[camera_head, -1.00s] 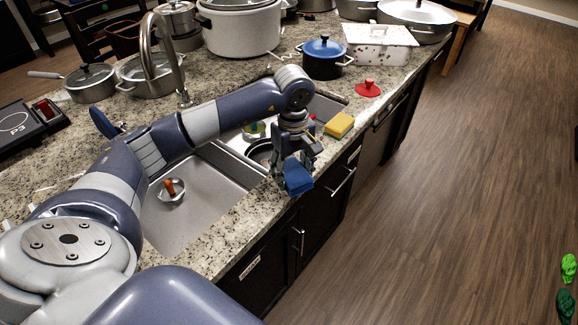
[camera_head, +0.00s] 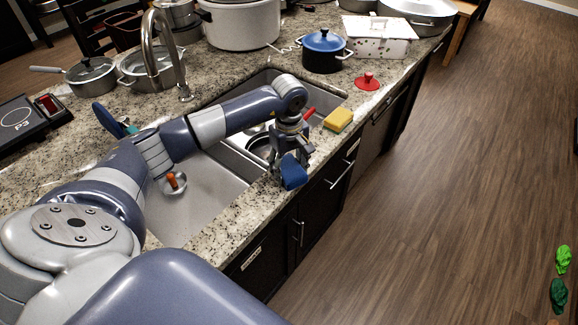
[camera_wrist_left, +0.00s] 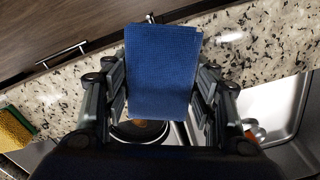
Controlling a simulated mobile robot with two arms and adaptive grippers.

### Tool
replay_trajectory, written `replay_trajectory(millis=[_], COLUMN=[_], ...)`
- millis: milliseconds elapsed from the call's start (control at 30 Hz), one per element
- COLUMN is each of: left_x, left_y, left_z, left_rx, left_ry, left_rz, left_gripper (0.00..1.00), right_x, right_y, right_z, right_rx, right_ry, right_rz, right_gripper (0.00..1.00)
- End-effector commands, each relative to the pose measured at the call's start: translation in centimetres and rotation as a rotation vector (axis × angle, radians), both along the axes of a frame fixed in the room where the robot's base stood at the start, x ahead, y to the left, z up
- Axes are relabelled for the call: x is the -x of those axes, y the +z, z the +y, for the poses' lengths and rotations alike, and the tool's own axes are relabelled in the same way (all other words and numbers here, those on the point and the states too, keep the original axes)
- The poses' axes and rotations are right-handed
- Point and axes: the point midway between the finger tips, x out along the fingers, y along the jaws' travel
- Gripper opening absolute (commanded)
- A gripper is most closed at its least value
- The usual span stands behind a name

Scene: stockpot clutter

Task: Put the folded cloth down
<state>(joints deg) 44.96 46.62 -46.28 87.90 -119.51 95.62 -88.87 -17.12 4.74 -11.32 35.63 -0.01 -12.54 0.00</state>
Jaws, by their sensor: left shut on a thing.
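The folded cloth (camera_head: 293,171) is blue and hangs from my left gripper (camera_head: 284,158), just beyond the front edge of the sink counter in the head view. In the left wrist view the cloth (camera_wrist_left: 163,68) is a flat blue rectangle between the two fingers of my left gripper (camera_wrist_left: 160,90). The gripper is shut on it. Behind the cloth, the wrist view shows the speckled counter edge and part of the sink. My right gripper is not in view.
A double sink (camera_head: 195,190) lies under my left arm, with a faucet (camera_head: 165,50) behind. The counter front strip (camera_head: 225,225) is bare.

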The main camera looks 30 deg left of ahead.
Motion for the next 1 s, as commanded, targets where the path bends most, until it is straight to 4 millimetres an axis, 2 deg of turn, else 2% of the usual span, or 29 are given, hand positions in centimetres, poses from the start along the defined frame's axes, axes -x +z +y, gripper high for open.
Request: replay_trajectory(millis=[33,100,567,600,667,1000], left_x=[0.0,0.0,0.0,-0.1,-0.2,-0.1], left_y=[0.0,0.0,0.5,0.8,1.6,8.8], left_z=[0.0,0.0,0.0,0.0,0.1,0.0], left_rx=[0.0,0.0,0.0,-0.001,-0.001,0.0], left_ry=[0.0,0.0,0.0,0.0,0.001,0.0], left_rz=[-0.001,0.0,0.0,-0.003,-0.006,-0.006], left_gripper=[0.6,0.74,0.74,0.74,0.74,0.74], right_x=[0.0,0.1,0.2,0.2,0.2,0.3], right_y=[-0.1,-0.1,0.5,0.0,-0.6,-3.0], right_z=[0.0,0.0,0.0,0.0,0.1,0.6], right_rx=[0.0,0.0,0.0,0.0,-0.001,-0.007], right_ry=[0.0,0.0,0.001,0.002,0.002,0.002], right_rz=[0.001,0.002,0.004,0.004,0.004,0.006], right_gripper=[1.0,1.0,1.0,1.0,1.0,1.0])
